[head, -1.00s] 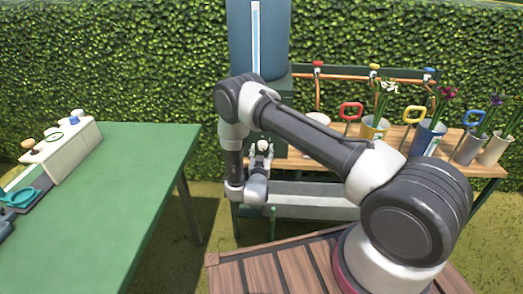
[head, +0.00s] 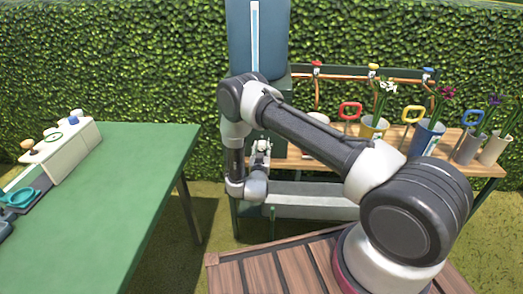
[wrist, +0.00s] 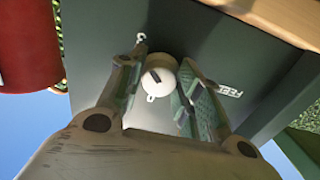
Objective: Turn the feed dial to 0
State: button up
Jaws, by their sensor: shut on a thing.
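The feed dial (wrist: 158,82) is a round white knob with a dark mark on its face, on a dark green panel (wrist: 100,25) in the wrist view. White FEED lettering (wrist: 229,90) is on the panel to its right. Small white marks lie above and below the dial, too small to read surely. My gripper (wrist: 163,58) has one finger on each side of the dial and is shut on it. In the head view my gripper (head: 262,150) is at the front of the green stand, and the dial cannot be made out there.
A blue tank (head: 258,40) tops the green stand. A wooden bench (head: 400,137) with flower pots is to the right. A green table (head: 135,170) with a cream box (head: 70,150) stands left, with open grass between. A red object (wrist: 30,45) is at the wrist view's upper left.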

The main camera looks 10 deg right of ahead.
jog(key=shift+w+r, duration=0.1)
jog(key=n, duration=0.6)
jog(key=shift+d+r+n, duration=0.1)
jog(key=shift+n, duration=0.3)
jog(key=n, duration=0.3)
jog(key=shift+w+n, duration=0.1)
jog(key=shift+n, duration=0.2)
jog(key=n, duration=0.3)
jog(key=shift+r+n, duration=0.1)
jog(key=shift+n, duration=0.2)
jog(key=n, duration=1.2)
jog(key=shift+r+n, duration=0.1)
jog(key=shift+n, duration=0.3)
